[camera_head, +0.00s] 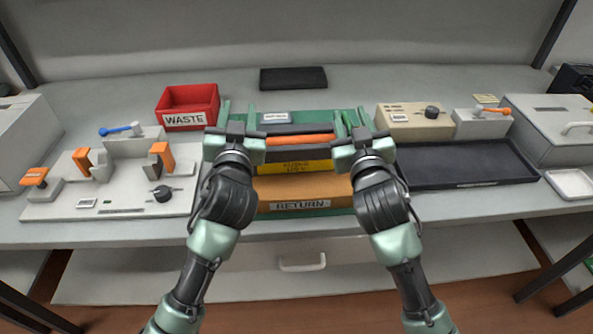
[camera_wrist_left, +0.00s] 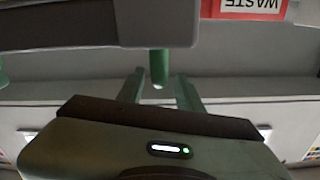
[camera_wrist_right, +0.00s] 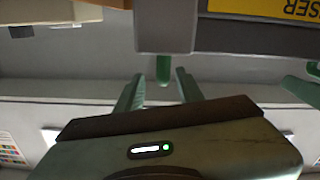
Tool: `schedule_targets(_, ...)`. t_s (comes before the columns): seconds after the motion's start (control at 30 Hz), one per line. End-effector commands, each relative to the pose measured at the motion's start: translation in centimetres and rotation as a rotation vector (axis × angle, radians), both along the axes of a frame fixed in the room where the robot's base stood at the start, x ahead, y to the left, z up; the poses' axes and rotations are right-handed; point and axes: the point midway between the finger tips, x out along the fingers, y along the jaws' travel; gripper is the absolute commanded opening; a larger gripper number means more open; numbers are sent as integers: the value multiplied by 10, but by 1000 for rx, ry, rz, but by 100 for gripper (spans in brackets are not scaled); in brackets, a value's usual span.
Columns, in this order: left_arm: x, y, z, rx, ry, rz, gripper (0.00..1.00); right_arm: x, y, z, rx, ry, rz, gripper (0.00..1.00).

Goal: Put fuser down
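The fuser, a dark unit with an orange bar (camera_head: 300,141) and a yellow label (camera_head: 306,167), lies level between my grippers above the brown RETURN tray (camera_head: 262,190). Whether its underside rests fully on the tray is hidden. My left gripper (camera_head: 238,112) is at its left end and my right gripper (camera_head: 353,120) at its right end. In the left wrist view, the spread fingers (camera_wrist_left: 160,88) stand on either side of a green post (camera_wrist_left: 158,66), with gaps. The right wrist view shows the same around another green post (camera_wrist_right: 163,70). Both grippers look open.
A red WASTE bin (camera_head: 190,105) stands behind left. A white fixture with orange clamps (camera_head: 110,185) is at left. A black tray (camera_head: 465,165) and a beige box with a knob (camera_head: 413,122) are at right. A dark pad (camera_head: 293,78) lies behind.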

Motion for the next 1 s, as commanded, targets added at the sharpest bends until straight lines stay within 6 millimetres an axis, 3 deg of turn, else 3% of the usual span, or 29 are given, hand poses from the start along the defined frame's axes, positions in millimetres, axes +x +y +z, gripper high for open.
schedule_targets(0.03, -2, -1, -23, 2, 41, 1, 36, 0, 0, -2, 1, -1, 1, 37)
schedule_targets(0.07, -4, -2, -23, 2, 41, 0, 36, 0, 1, -2, 1, -1, 1, 37)
schedule_targets(0.5, -68, -8, -6, -1, 8, -1, 36, 0, 1, -1, 2, -1, 3, 37)
schedule_targets(0.73, -85, -9, 0, 0, -3, 0, 36, -2, 1, -1, 2, 0, 3, 37)
schedule_targets(0.87, -86, -9, 1, 0, -5, 1, 36, -14, 0, -1, 4, 0, 4, 37)
schedule_targets(1.0, -86, -9, 1, 1, -6, 1, 36, -41, -3, -2, 4, 0, 5, 37)
